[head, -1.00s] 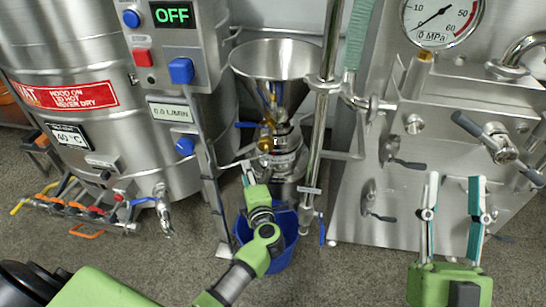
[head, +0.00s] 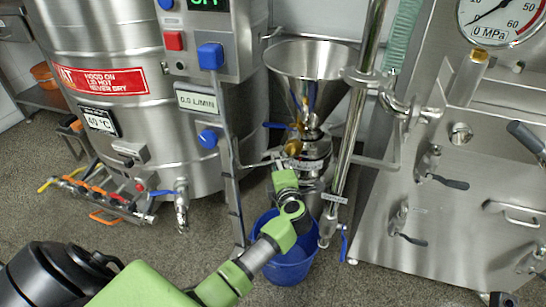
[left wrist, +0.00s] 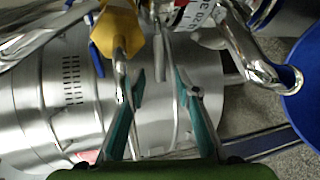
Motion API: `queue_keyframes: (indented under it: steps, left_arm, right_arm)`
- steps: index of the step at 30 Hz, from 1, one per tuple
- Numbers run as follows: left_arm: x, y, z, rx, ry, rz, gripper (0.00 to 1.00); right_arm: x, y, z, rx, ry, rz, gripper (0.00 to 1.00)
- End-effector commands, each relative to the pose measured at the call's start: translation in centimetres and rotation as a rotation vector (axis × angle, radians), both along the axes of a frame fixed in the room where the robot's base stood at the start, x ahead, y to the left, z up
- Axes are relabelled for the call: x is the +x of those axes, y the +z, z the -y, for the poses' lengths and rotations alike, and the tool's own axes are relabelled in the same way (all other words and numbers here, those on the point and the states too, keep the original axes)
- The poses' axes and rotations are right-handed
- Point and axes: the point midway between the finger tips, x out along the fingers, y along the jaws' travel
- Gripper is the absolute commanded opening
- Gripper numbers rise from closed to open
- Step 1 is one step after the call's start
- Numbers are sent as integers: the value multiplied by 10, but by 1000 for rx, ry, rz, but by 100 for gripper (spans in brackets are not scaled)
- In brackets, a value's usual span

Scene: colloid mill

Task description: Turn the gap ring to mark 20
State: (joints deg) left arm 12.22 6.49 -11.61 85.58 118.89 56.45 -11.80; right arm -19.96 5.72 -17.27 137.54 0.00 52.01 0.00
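The colloid mill stands at the centre of the head view, with a steel funnel hopper (head: 308,75) on top. Its ringed body (head: 312,150), with a pale marked band, is under the funnel; I cannot read the marks. In the left wrist view a white band with dark print (left wrist: 196,14) shows at the top, partly cut off. My left gripper (head: 279,165) is at the mill's near left side. In the left wrist view its teal fingers (left wrist: 160,82) are apart, with a thin steel rod (left wrist: 160,50) just beyond and between the tips; contact is unclear. My right gripper is out of view.
A blue bucket (head: 292,262) stands on the floor below the mill. A steel pipe (head: 355,125) rises right of the funnel. A tank (head: 110,30) and control box (head: 208,40) are on the left. A steel panel with valve handles (head: 460,220) is on the right.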

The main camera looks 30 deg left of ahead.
Motion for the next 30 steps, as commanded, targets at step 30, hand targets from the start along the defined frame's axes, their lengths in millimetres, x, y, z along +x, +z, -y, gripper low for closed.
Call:
queue_keyframes:
  steps: [30]
  left_arm:
    - [53, -16, -49, 1, 1, 1, 0]
  right_arm:
    - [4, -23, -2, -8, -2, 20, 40]
